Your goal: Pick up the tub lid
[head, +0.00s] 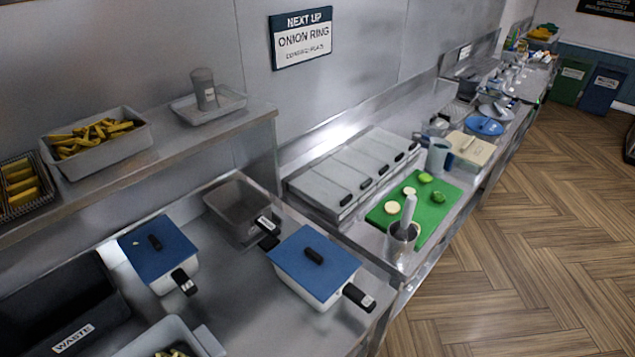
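Two white tubs stand on the steel counter, each with a blue lid on top. The left blue lid (175,241) has a black grip in its middle, and its tub (178,276) has a dark handle with a pale tag at the front right. The right blue lid (288,258) also has a black grip and covers the right tub (312,297), whose similar handle sticks out to the right. I cannot tell which lid is the tub lid of the task. Neither of my grippers shows in the head view.
An open steel pan (230,203) sits behind the tubs. A black waste bin (40,305) and a pale tray (205,340) are at the front left. A raised shelf (175,152) holds a fries tray. To the right are lidded wells (350,165) and a green board (440,208).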

